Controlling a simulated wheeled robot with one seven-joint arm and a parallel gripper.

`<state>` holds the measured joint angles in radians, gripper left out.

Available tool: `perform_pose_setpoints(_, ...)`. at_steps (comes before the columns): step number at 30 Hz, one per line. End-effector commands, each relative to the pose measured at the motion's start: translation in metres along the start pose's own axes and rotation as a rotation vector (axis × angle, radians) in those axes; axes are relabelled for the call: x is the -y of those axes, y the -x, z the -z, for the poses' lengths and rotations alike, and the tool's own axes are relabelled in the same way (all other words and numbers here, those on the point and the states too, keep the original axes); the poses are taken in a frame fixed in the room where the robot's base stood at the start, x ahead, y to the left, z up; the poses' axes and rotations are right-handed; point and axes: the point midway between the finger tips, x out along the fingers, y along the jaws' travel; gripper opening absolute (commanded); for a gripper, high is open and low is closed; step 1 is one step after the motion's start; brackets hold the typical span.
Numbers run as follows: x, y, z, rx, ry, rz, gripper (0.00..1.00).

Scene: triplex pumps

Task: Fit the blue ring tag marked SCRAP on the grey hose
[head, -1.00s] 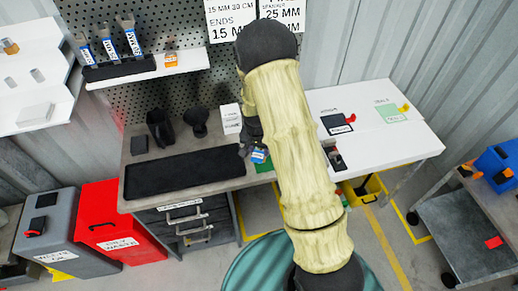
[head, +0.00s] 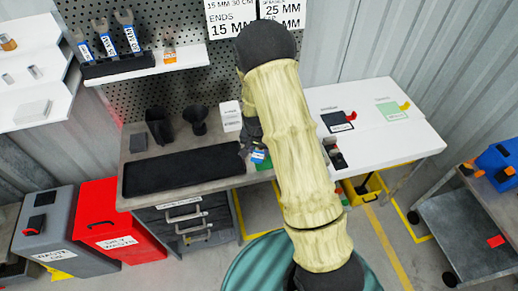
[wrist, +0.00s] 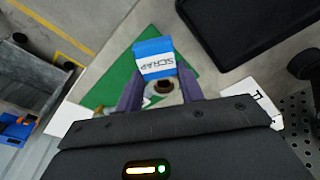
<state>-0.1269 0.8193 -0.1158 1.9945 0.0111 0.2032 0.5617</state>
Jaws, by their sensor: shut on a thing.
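The blue tag marked SCRAP (wrist: 154,58) sits between the fingertips of my gripper (wrist: 160,78) in the wrist view, its white label facing the camera. My gripper is shut on it. The tag (head: 258,157) also shows in the head view, small, just left of my arm and over the green mat (head: 264,166). In the wrist view the green mat (wrist: 112,78) lies beneath the tag. A small round brown-and-pale thing shows between the fingers below the tag; I cannot tell whether it is part of the hose. I cannot make out the grey hose for certain.
A black tray (head: 180,172) lies on the bench left of the tag. Dark holders (head: 159,126) stand behind it. A white table (head: 385,130) with a black card and a green card is at right.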

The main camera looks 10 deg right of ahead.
Motion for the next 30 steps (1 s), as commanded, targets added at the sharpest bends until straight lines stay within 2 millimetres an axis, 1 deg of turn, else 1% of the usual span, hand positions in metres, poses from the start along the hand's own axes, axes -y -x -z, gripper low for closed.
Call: perform_pose_setpoints(30,0.0,-0.021,-0.003,-0.001,0.0,0.0,0.14)
